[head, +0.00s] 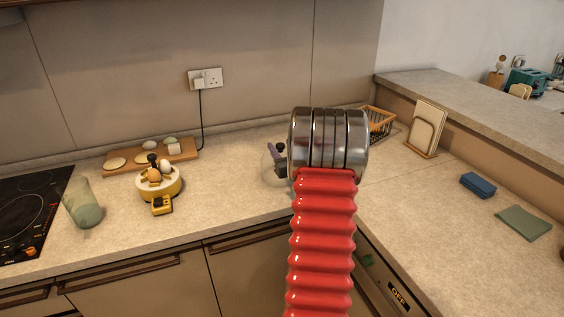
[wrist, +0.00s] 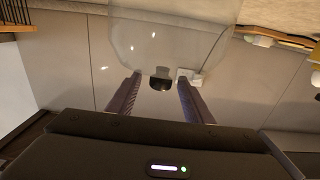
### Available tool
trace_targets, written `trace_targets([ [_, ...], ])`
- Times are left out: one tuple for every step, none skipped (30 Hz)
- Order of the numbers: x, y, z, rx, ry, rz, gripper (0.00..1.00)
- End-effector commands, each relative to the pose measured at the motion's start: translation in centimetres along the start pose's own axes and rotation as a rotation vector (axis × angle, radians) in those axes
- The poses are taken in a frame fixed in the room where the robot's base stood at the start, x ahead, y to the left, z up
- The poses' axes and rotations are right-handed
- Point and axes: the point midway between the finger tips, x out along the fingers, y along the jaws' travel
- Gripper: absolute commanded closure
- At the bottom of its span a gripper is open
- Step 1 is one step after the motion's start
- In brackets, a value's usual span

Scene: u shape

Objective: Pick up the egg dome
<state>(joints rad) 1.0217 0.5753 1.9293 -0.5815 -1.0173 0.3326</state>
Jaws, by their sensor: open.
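The egg dome (wrist: 170,42) is a clear, see-through dome with a black knob (wrist: 160,82). In the wrist view it fills the upper middle. In the head view the dome (head: 268,171) shows left of my arm, partly hidden behind it. My gripper (wrist: 159,79) is open, with one purple finger on each side of the knob and visible gaps between. I cannot tell whether the dome rests on the counter. The yellow egg cooker (head: 170,190) stands uncovered on the counter to the left, with eggs in it.
A glass cup (head: 83,205) stands near the black hob (head: 28,215). A wooden board (head: 185,153) with food lies at the back wall. A wire basket (head: 380,123) and upright boards (head: 426,130) are at the right. The counter between cooker and dome is clear.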

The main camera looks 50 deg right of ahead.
Motion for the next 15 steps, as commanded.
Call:
trace_targets([
  [0.4,0.0,0.0,0.000,0.001,-0.001,0.54],
  [0.7,0.0,0.0,0.000,0.001,-0.001,0.54],
  [1.2,0.0,0.1,0.000,0.000,-0.001,0.54],
  [1.6,0.0,0.1,0.000,0.000,-0.001,0.54],
  [2.0,0.0,0.1,0.000,0.000,-0.001,0.54],
  [2.5,0.0,0.1,0.000,0.001,-0.001,0.54],
  [2.9,0.0,0.1,0.000,0.001,-0.002,0.54],
  [3.3,0.0,0.1,0.000,0.000,-0.002,0.54],
  [3.8,0.0,0.1,0.000,0.000,-0.002,0.54],
  [4.0,0.0,0.1,0.000,-0.001,-0.001,0.54],
  [4.3,0.0,0.1,0.000,0.000,-0.001,0.54],
  [4.5,0.0,0.0,0.000,0.001,-0.001,0.54],
  [4.7,0.1,0.0,0.000,0.001,0.000,0.54],
  [4.8,0.1,0.1,0.000,0.000,0.000,0.54],
  [4.8,0.1,0.1,0.001,0.000,0.000,0.54],
])
